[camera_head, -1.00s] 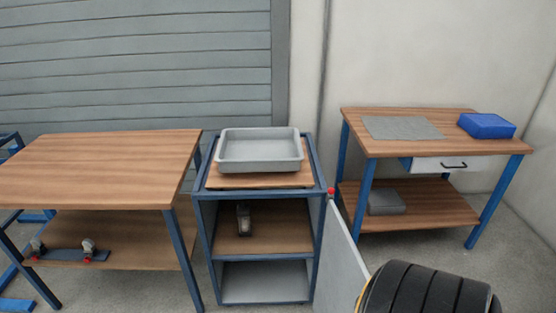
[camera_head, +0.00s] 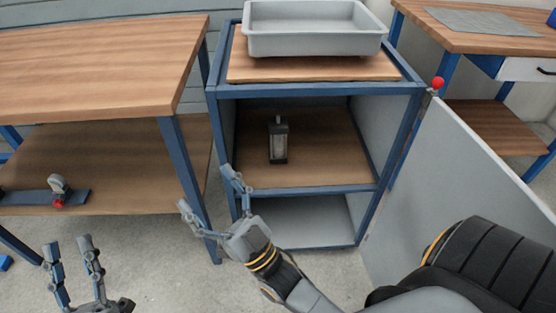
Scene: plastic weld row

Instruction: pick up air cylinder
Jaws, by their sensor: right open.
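The air cylinder (camera_head: 279,140), a small grey and dark upright block-shaped part, stands on the middle wooden shelf (camera_head: 325,158) of the blue-framed cabinet. My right gripper (camera_head: 212,192) is open and empty in front of the cabinet's left front post, left of and lower in the picture than the cylinder, and apart from it. My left gripper (camera_head: 70,246) is at the bottom left with its fingers apart and nothing between them.
A grey tray (camera_head: 315,44) sits on the cabinet top. A workbench (camera_head: 470,35) stands right.

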